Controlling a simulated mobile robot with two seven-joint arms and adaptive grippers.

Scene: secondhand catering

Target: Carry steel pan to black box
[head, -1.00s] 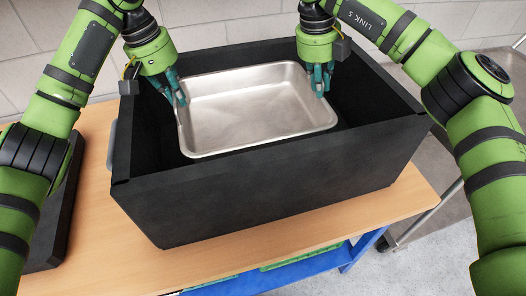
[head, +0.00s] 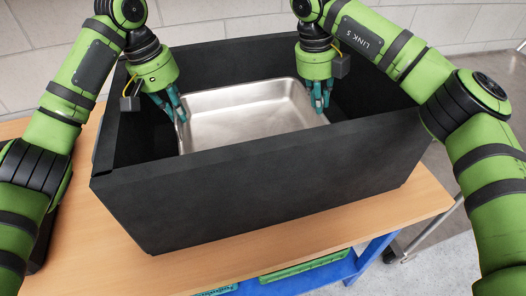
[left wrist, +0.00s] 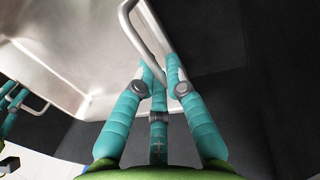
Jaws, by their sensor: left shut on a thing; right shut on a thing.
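The steel pan (head: 245,113) is a shallow silver rectangular tray inside the black box (head: 270,178). The box's near wall hides the pan's near side. My left gripper (head: 178,112) is shut on the pan's left side. In the left wrist view, its teal fingers (left wrist: 160,82) close around a wire handle of the pan (left wrist: 75,50). My right gripper (head: 320,102) is shut on the pan's right side, inside the box's right part. I cannot see whether the pan touches the box floor.
The box stands on a wooden table (head: 190,262) with a blue frame and green items on a shelf below (head: 303,268). A dark object sits at the table's left, mostly behind my left arm. A metal cart stands at the right.

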